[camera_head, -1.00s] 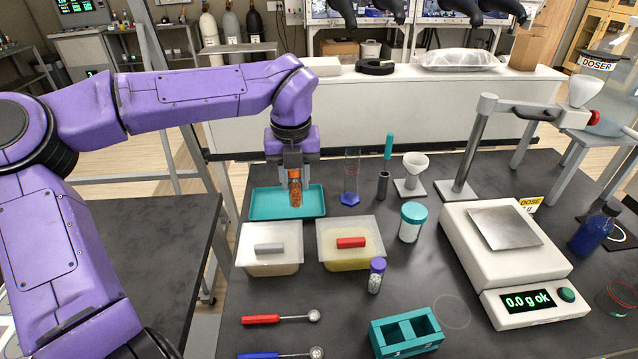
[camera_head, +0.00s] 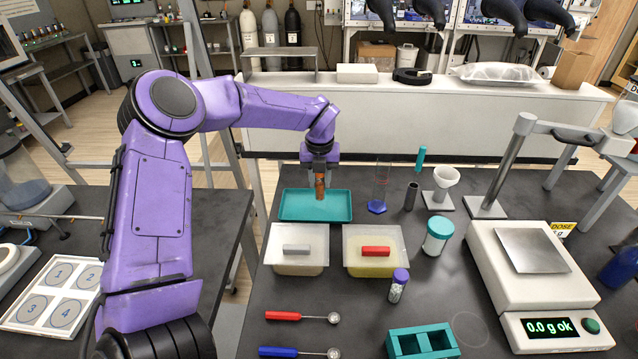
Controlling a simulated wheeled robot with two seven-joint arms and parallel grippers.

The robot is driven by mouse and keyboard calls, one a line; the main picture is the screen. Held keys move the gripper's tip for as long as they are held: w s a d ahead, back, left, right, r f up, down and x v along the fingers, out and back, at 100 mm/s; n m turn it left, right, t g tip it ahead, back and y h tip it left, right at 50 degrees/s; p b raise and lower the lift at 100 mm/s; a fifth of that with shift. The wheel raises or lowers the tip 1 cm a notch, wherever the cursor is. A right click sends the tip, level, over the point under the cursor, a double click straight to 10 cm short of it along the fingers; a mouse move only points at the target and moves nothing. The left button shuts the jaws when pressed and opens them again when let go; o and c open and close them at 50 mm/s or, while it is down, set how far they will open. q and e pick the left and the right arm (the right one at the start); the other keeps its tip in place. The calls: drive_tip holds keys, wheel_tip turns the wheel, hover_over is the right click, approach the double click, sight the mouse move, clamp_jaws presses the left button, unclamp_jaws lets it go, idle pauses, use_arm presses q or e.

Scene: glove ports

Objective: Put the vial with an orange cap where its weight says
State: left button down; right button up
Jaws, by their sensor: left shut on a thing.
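The vial with an orange cap (camera_head: 320,189) is amber and roughly upright. My left gripper (camera_head: 320,176) is shut on its upper part, and the fingers partly hide the cap. The vial is over the teal tray (camera_head: 290,213) and seems a little above its floor. The balance (camera_head: 545,284) stands at the right with a bare metal pan (camera_head: 533,250), and its display (camera_head: 550,327) reads 0.0 g ok. A white board (camera_head: 37,308) with circles numbered 1 to 4 lies on the left table. My right gripper is not in view.
A purple-capped vial (camera_head: 399,286), a teal-lidded jar (camera_head: 437,236), two spoons and a teal rack (camera_head: 422,342) are nearby. A gap separates the two dark tables.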

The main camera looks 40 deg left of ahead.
sight(316, 186)
use_arm(q)
drive_tip(key=shift+a+f, duration=0.2)
drive_tip(key=shift+f, duration=1.05)
drive_tip(key=shift+s+r, duration=0.25)
drive_tip(key=shift+s, duration=0.7)
drive_tip(key=shift+s+r, duration=0.15)
drive_tip(key=shift+s, duration=0.2)
drive_tip(key=shift+w+d+f, duration=0.15)
drive_tip(key=shift+f, duration=0.1)
drive_tip(key=shift+w+f, duration=0.35)
drive_tip(key=shift+w, duration=0.05)
drive_tip(key=c, duration=0.8)
unclamp_jaws()
drive_tip(key=shift+w+f, duration=0.15)
drive_tip(key=shift+w, duration=0.15)
drive_tip(key=shift+s+r, duration=0.25)
drive_tip(key=shift+s, duration=0.2)
drive_tip(key=shift+r, duration=0.2)
drive_tip(key=shift+w+r, duration=0.1)
drive_tip(key=shift+r, duration=0.15)
drive_tip(key=r, duration=0.3)
drive_tip(key=r+b, duration=0.1)
drive_tip(key=r, duration=0.3)
drive_tip(key=s+r+b, duration=0.1)
drive_tip(key=r, duration=0.3)
drive_tip(key=shift+d+r, duration=0.2)
drive_tip(key=shift+d, duration=0.2)
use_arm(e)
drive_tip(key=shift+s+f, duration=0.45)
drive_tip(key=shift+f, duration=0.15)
